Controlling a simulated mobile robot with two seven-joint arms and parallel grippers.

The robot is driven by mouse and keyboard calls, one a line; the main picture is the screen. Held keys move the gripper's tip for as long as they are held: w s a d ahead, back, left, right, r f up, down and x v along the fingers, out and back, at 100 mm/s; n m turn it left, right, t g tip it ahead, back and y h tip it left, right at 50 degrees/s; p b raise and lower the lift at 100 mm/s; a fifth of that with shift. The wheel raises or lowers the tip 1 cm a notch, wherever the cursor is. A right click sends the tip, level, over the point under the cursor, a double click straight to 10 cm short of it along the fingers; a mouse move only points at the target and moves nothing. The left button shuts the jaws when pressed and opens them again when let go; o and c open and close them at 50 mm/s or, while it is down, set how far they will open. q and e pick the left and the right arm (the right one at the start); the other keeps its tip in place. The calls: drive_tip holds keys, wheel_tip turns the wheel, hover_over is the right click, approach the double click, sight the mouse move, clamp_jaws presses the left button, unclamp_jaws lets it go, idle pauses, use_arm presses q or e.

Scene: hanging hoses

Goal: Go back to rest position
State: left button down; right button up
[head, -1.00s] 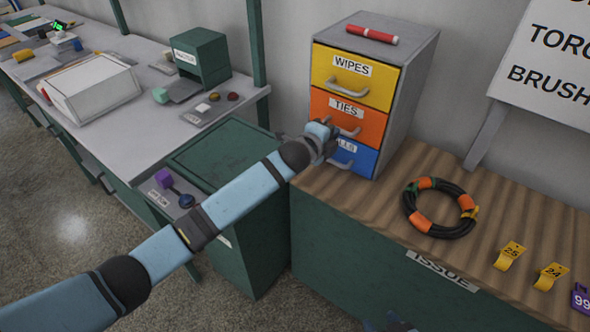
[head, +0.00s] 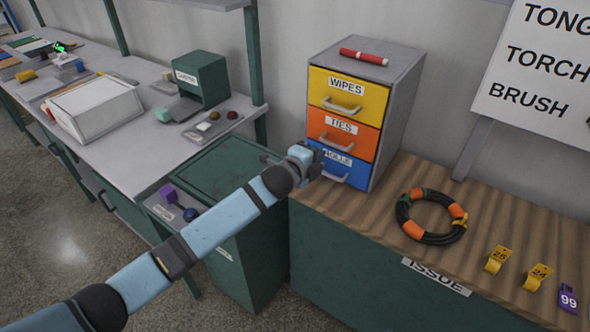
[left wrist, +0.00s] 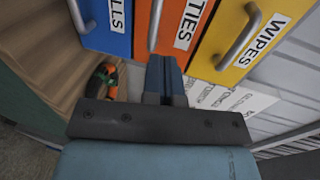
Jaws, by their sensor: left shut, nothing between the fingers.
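My left gripper (head: 314,162) is in front of the blue bottom drawer (head: 350,172) of the small drawer cabinet and covers part of its label. In the left wrist view its two fingers (left wrist: 165,78) are together with nothing between them, pointing toward the cabinet. It looks apart from the drawer handles, though the exact gap is hard to judge. The yellow WIPES drawer (head: 345,93) and orange TIES drawer (head: 342,134) appear shut, as does the blue one. My right gripper is not in view.
The cabinet stands on the wooden ISSUE counter (head: 395,198), with a red marker (head: 363,57) on top. A black-and-orange hose ring (head: 432,216) and numbered tags (head: 498,259) lie to the right. A green bin (head: 240,250) and grey bench (head: 150,150) are at left.

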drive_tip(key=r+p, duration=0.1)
drive_tip(key=p, duration=0.1)
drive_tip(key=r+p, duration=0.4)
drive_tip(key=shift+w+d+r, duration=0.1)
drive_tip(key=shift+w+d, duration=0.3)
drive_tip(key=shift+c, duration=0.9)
use_arm(q)
drive_tip(key=s+a+f+n+y, duration=0.2)
drive_tip(key=s+a+f+n, duration=0.3)
drive_tip(key=s, duration=0.7)
drive_tip(key=s+a+f+n+g+y, duration=0.1)
drive_tip(key=s+a+f+n+y, duration=0.1)
drive_tip(key=s+a+f+n, duration=0.4)
drive_tip(key=s+a+f+n+y, duration=0.2)
drive_tip(key=s+a+f+n, duration=0.4)
drive_tip(key=s+a+n, duration=0.5)
drive_tip(key=s+a, duration=0.3)
drive_tip(key=s, duration=0.5)
drive_tip(key=shift+a, duration=0.35)
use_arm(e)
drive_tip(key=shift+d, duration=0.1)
